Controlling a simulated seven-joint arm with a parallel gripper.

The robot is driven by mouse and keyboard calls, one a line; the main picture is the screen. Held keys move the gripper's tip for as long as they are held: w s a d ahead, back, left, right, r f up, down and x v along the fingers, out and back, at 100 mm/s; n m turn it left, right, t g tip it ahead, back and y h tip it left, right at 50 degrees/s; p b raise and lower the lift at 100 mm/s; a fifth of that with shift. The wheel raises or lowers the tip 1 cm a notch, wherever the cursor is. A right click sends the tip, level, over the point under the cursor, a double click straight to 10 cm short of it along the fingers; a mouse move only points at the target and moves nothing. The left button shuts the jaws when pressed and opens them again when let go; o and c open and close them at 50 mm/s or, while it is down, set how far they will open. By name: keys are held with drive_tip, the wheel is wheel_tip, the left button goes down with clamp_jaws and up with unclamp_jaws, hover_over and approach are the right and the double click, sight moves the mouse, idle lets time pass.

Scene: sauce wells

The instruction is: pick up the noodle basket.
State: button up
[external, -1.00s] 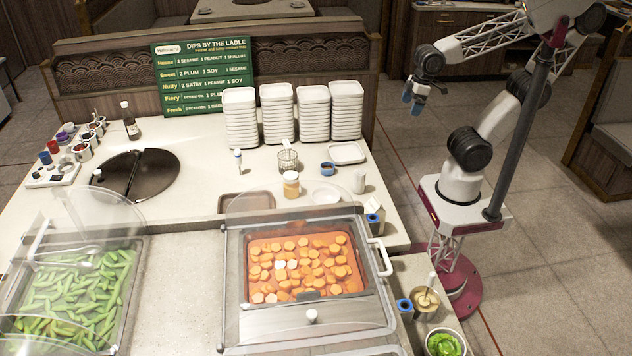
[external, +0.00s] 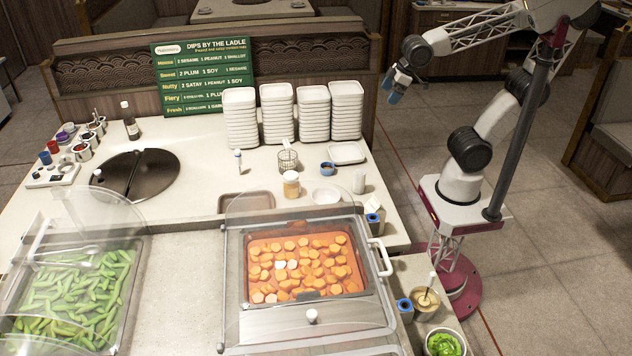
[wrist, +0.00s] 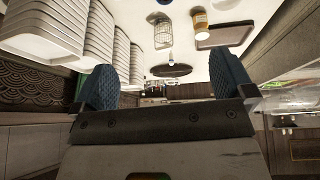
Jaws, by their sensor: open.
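The noodle basket (external: 287,161) is a small wire-mesh basket with a light handle. It stands on the white counter in front of the plate stacks. It also shows near the top of the wrist view (wrist: 163,36). My gripper (external: 393,92) is raised in the air to the right of the counter, well apart from the basket. In the wrist view its two blue fingertips (wrist: 166,84) are spread wide with nothing between them.
Several stacks of white plates (external: 312,114) stand behind the basket. A jar (external: 291,184), a blue cup (external: 327,168), a flat plate (external: 347,153) and a brown tray (external: 246,201) are nearby. A clear-lidded carrot pan (external: 310,312) is in front.

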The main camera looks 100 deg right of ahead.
drive_tip(key=w+d+t, duration=0.3)
drive_tip(key=w, duration=0.6)
drive_tip(key=w+d+t, duration=0.2)
drive_tip(key=w+t, duration=0.1)
drive_tip(key=w, duration=0.7)
drive_tip(key=n+t+y, duration=0.3)
drive_tip(key=t+y, duration=0.1)
drive_tip(key=t, duration=0.3)
hover_over(287, 143)
drive_tip(key=s, duration=0.5)
wheel_tip(287, 143, down, 24)
drive_tip(key=shift+d+f, duration=0.2)
drive_tip(key=shift+d, duration=0.2)
drive_tip(key=shift+w, duration=0.25)
drive_tip(key=shift+w+a, duration=0.2)
drive_tip(key=shift+w, duration=0.9)
drive_tip(key=shift+w+a, duration=0.15)
drive_tip(key=shift+w, duration=1.05)
drive_tip(key=shift+c, duration=0.2)
drive_tip(key=c, duration=1.1)
